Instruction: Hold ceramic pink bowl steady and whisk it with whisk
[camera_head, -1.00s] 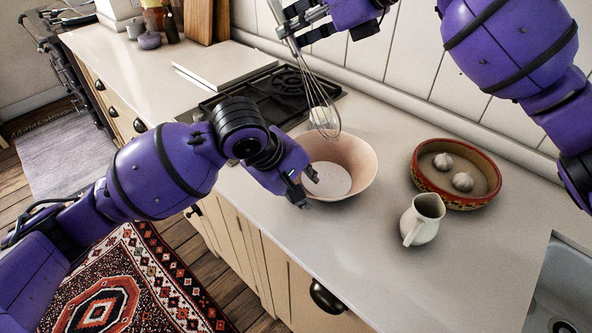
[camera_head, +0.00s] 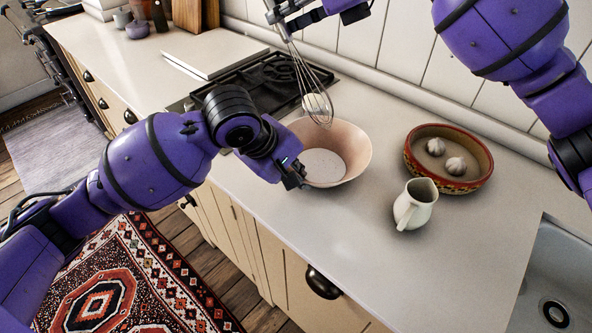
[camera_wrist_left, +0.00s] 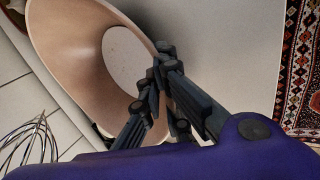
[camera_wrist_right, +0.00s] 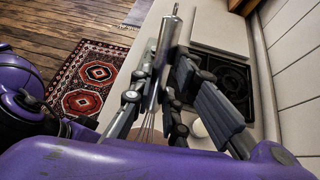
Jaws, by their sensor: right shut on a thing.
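The pink ceramic bowl (camera_head: 350,157) stands upright on the counter and looks empty. My left gripper (camera_head: 297,174) is at its near-left rim. In the left wrist view my left fingers (camera_wrist_left: 152,78) are close together at the rim of the bowl (camera_wrist_left: 75,60); whether they press on the wall is unclear. My right gripper (camera_head: 289,18) is shut on the whisk handle. The whisk (camera_head: 311,75) hangs tilted, its wire loops above the bowl's far rim. In the right wrist view the whisk (camera_wrist_right: 165,45) sits between my right fingers (camera_wrist_right: 163,62).
A cream jug (camera_head: 414,205) and a red-rimmed dish (camera_head: 483,178) with two garlic bulbs (camera_head: 456,166) stand right of the bowl. A black hob (camera_head: 265,85) lies behind left. The sink (camera_head: 560,275) is at the right. The front counter is clear.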

